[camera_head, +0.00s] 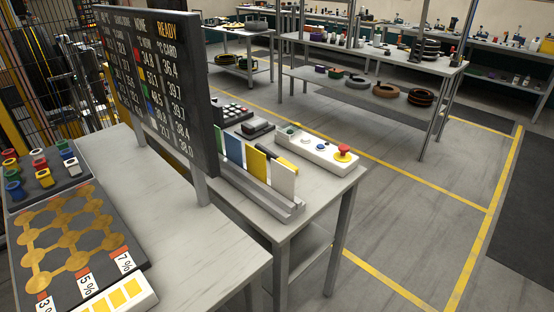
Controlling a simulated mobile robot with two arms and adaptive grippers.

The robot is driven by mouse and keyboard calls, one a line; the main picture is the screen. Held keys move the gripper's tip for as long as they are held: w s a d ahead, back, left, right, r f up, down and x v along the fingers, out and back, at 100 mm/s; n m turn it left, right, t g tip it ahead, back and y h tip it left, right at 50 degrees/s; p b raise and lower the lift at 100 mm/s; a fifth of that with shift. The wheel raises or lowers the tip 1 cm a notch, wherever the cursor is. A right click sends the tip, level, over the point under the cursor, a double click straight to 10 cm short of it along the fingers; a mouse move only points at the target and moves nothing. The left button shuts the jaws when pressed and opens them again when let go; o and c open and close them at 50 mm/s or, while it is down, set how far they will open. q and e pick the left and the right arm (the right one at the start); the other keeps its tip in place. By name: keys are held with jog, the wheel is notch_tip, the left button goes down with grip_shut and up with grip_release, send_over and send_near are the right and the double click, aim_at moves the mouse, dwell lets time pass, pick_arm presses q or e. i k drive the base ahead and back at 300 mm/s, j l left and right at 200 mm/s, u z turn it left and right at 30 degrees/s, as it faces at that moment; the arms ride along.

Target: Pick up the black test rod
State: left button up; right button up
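I cannot make out the black test rod for certain. A small dark object (257,129) lies on the grey table behind the display board, but it looks more like a block than a rod. Neither of my grippers shows in the head view.
A display board (160,75) reading READY stands on the near table (190,240). A honeycomb board (66,240) and coloured blocks (39,163) lie at left. A rack (262,188) holds coloured cards. A control box (318,148) has a red button. Floor at right is clear.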

aim_at(269, 154)
jog(key=i+l, duration=0.2)
jog(key=l, duration=0.2)
jog(key=i+l, duration=0.15)
jog(key=l, duration=0.2)
jog(key=i+l+z, duration=0.1)
jog(key=l, duration=0.3)
jog(key=i, duration=0.1)
